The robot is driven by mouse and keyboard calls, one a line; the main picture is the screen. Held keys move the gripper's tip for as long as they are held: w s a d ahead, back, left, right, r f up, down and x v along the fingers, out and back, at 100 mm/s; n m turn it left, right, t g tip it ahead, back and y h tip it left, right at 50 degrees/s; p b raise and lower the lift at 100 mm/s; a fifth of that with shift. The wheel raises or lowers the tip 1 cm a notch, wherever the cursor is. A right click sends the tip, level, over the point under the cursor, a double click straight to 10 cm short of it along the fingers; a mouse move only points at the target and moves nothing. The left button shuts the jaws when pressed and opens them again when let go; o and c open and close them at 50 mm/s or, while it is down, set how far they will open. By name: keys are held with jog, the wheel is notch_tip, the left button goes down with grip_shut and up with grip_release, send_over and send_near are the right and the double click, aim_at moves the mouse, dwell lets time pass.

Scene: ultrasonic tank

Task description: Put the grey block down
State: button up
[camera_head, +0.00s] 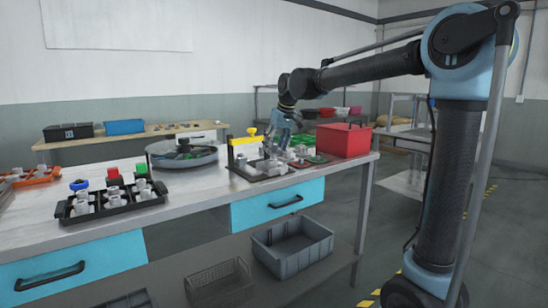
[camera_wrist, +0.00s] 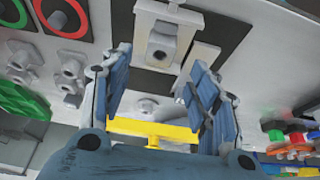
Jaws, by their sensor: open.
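A grey block (camera_wrist: 162,40) with a round raised part shows in the wrist view, on a dark patch of the light worktop beside a pale flat piece (camera_wrist: 202,58). My gripper (camera_wrist: 160,60) is open; its two blue-grey fingers are spread apart, with the block beyond their tips and not clasped. In the head view my gripper (camera_head: 283,122) is above the small parts at the right of the bench (camera_head: 205,183). There I cannot clearly pick out the block among the grey parts. Whether a finger touches it cannot be told.
A yellow-topped piece (camera_head: 245,141) stands close to my gripper. A red bin (camera_head: 343,140) is to its right, a round grey basin (camera_head: 182,157) to its left. A black tray (camera_head: 112,205) holds several parts. Green and red ring pieces (camera_wrist: 62,14) lie nearby.

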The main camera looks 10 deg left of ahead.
jog(key=v, duration=0.5)
jog(key=s+d+f+m+h, duration=0.15)
jog(key=s+d+f, duration=0.25)
jog(key=d, duration=0.5)
jog(key=s+d+f+m, duration=0.2)
jog(key=s+d+f, duration=0.15)
jog(key=d, duration=0.65)
jog(key=s+d+f+m+h, duration=0.1)
jog(key=s+d+f+m, duration=0.2)
jog(key=d, duration=0.6)
jog(key=s+d+f+m, duration=0.1)
jog(key=s+d+f, duration=0.6)
jog(key=s+f, duration=0.2)
jog(key=s+d+f+m+h, duration=0.1)
jog(key=s+d+f+m, duration=0.1)
jog(key=s+d+f, duration=0.5)
notch_tip(320, 180, down, 4)
jog(key=shift+s+f+g, duration=0.15)
jog(key=shift+s+g, duration=0.25)
jog(key=shift+s, duration=0.45)
jog(key=shift+a, duration=0.1)
jog(key=shift+w+f, duration=0.2)
jog(key=shift+w, duration=0.3)
